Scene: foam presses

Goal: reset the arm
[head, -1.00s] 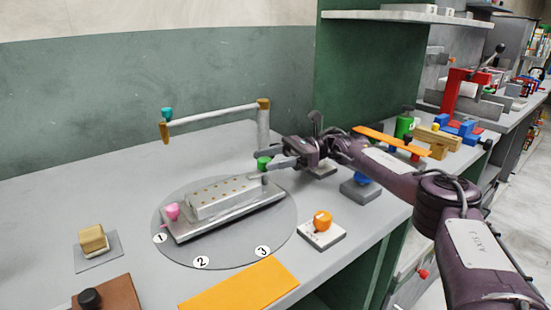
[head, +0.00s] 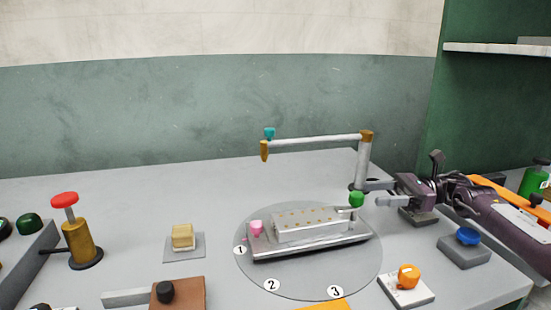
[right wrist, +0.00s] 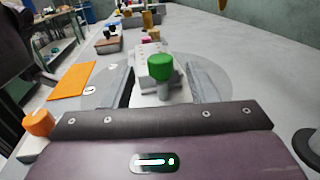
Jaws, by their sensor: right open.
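My right gripper (head: 366,193) reaches in from the right in the head view, with its jaws apart. A green knob (head: 356,199) on a short post stands at the right end of the metal press plate, right by the fingertips. In the right wrist view the same green knob (right wrist: 160,67) shows between the two spread fingers, and I see no finger closed on it. The grey block with rows of small holes (head: 308,223) lies on the plate, with a pink knob (head: 256,228) at its left end. My left gripper is out of view.
A post with a white horizontal arm (head: 315,141) stands behind the plate. An orange knob (head: 408,275) and a blue button (head: 467,236) sit at the right. A red-topped brass plunger (head: 76,235) stands at the left.

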